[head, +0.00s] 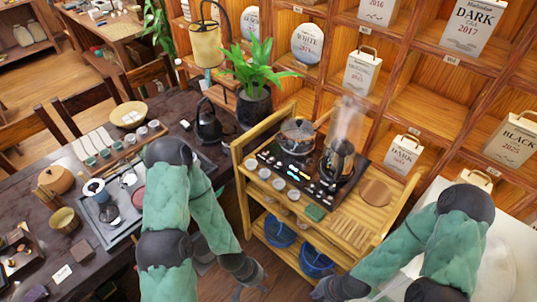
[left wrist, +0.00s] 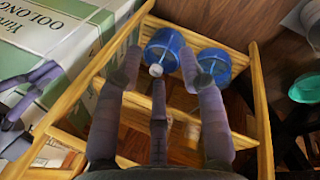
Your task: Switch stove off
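The stove (head: 290,176) is a flat black panel on top of a wooden cart (head: 386,232). A glass pot (head: 298,136) stands at its back left and a dark glass kettle (head: 337,160) at its right, with steam rising above it. Small pale marks or controls show on the panel, too small to read. My left gripper (head: 250,288) is low, in front of the cart and apart from the stove. In the left wrist view, its fingers (left wrist: 160,68) are spread and empty. My right gripper (head: 326,290) is at the bottom edge, right of the left one; its fingers are unclear.
Several small cups stand along the stove's front left. Blue containers (head: 279,232) sit on the cart's lower shelf. A dark table (head: 90,240) with tea ware is left; a shelf of tea packages (head: 362,72) stands behind. A potted plant (head: 255,105) is at the cart's back left.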

